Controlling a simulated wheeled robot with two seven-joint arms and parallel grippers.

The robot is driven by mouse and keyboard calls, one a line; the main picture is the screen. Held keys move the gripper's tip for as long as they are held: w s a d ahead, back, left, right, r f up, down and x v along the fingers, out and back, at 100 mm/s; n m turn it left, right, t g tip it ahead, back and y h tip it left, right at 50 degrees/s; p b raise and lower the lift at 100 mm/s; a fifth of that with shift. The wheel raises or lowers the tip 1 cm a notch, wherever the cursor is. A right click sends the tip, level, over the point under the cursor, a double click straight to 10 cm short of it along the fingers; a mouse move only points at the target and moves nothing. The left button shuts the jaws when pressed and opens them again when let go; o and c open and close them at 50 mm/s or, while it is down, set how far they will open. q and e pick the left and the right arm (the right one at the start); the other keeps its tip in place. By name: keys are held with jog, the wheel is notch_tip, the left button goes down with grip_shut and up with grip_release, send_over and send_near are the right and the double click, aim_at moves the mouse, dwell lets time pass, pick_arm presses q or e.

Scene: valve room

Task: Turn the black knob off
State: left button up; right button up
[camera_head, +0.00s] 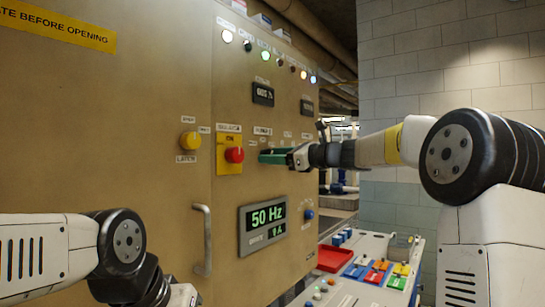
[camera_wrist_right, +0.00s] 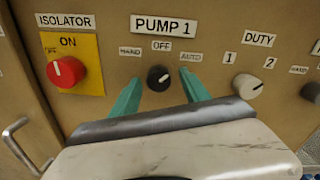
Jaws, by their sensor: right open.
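The black knob (camera_wrist_right: 158,78) is on the panel under the PUMP 1 label (camera_wrist_right: 163,26) in the right wrist view. HAND, OFF and AUTO are marked around it, and its pale pointer mark seems turned toward AUTO. My right gripper (camera_wrist_right: 158,77) is open, its teal fingers standing to the left and right of the knob with gaps on both sides. In the head view the right gripper (camera_head: 266,156) reaches the panel from the right and hides the knob. My left arm shows at the lower left of the head view; its fingers are out of frame.
The red isolator knob (camera_wrist_right: 66,72) on its yellow plate is left of the black knob. A white DUTY knob (camera_wrist_right: 247,86) is to its right. A door handle (camera_head: 203,240) and a display (camera_head: 263,223) project below. A tray (camera_head: 330,258) stands lower right.

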jog(key=shift+w+a, duration=0.15)
jog(key=shift+a, duration=0.1)
jog(key=shift+c, duration=0.2)
grip_shut()
jog(key=shift+n, duration=4.4)
